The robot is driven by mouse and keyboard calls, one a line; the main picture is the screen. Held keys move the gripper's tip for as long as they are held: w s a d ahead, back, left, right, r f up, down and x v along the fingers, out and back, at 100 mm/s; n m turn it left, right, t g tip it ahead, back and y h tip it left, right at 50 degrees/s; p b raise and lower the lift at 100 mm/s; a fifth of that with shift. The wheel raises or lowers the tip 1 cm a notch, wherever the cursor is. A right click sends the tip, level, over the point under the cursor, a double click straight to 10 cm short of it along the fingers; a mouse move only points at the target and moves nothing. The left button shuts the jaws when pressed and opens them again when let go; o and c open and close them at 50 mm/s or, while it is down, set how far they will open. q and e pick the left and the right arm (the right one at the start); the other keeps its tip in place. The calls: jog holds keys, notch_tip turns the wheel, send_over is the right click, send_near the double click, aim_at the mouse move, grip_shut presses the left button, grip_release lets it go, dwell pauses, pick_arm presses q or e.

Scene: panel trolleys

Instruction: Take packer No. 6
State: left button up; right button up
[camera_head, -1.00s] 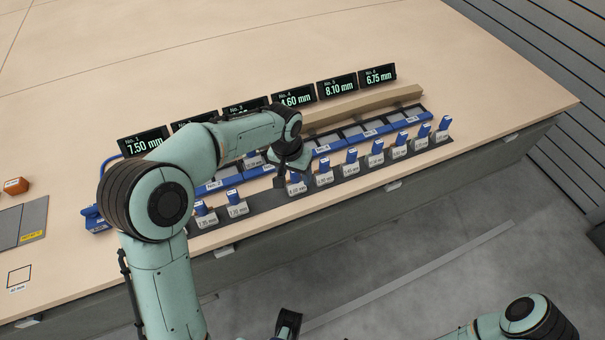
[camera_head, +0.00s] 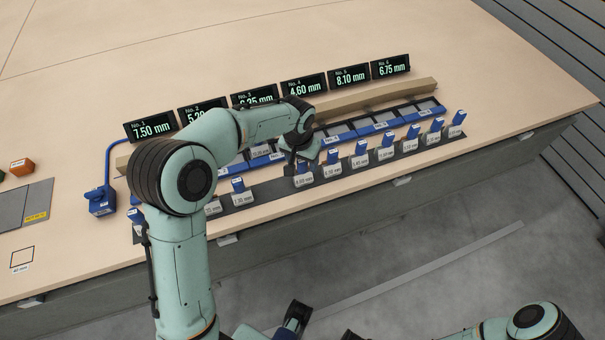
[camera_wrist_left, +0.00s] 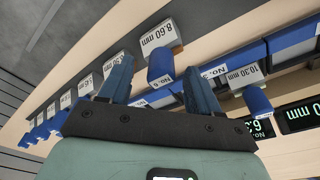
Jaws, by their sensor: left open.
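A row of packers, small blue grips with pale size plates, stands along a dark strip at the table's front edge. A blue-gripped packer with an 8.60 mm plate (camera_wrist_left: 160,65) is in the wrist view; its small tag appears to read No. 6. In the head view this seems to be the packer (camera_head: 304,182) just below my left gripper (camera_head: 296,166). My left gripper (camera_wrist_left: 157,75) is open and empty, its two fingers either side of that packer's grip in the picture. I cannot tell the depth between them. A dark part at the bottom may be my right gripper (camera_head: 294,318).
Several numbered displays (camera_head: 390,67) stand behind a wooden bar (camera_head: 410,92) and a blue-edged slotted rack (camera_head: 385,124). Neighbouring packers (camera_head: 332,172) stand close to the right. A blue device (camera_head: 101,203) and grey plates (camera_head: 37,205) lie left. The back of the table is clear.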

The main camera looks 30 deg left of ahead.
aim_at(303, 171)
pick_arm(q)
jog(key=f, duration=0.3)
jog(key=shift+w+a+f, duration=0.1)
jog(key=shift+w, duration=0.25)
grip_shut()
